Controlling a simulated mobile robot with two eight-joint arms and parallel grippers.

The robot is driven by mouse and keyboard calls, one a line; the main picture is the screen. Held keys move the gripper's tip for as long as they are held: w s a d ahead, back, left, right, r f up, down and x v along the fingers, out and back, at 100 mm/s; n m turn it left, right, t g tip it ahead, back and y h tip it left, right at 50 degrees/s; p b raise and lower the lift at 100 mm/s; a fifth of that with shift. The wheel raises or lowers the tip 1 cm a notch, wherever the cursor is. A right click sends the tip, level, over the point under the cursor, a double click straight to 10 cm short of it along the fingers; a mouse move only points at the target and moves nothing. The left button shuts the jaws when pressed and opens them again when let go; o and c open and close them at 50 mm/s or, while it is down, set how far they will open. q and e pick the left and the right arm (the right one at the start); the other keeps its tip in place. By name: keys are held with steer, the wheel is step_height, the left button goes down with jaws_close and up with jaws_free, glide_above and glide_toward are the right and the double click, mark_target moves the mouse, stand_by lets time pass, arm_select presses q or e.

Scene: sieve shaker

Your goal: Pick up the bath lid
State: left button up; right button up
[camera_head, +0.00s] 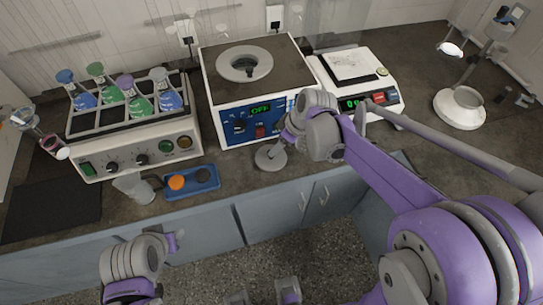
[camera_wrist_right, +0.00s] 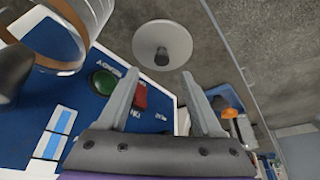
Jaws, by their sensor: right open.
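The bath lid (camera_head: 270,157) is a grey disc with a knob, lying on the counter in front of the water bath (camera_head: 222,120). In the right wrist view the lid (camera_wrist_right: 162,32) shows as a whole pale disc with its knob at the centre, beyond the fingertips. My right gripper (camera_head: 286,138) is above and beside the lid, partly hidden by its own wrist. In the wrist view its two fingers (camera_wrist_right: 162,80) are apart with nothing between them, and they do not touch the lid.
The bath's opening has a grey ring (camera_head: 245,63). A shaker with flasks (camera_head: 135,140) stands left, a balance (camera_head: 352,66) right. A blue tray (camera_head: 192,184) and a clear beaker (camera_head: 134,188) lie left of the lid. The counter's front edge is close to the lid.

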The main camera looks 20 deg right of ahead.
steer(key=x, duration=0.6)
steer(key=shift+s, duration=0.15)
jaws_close()
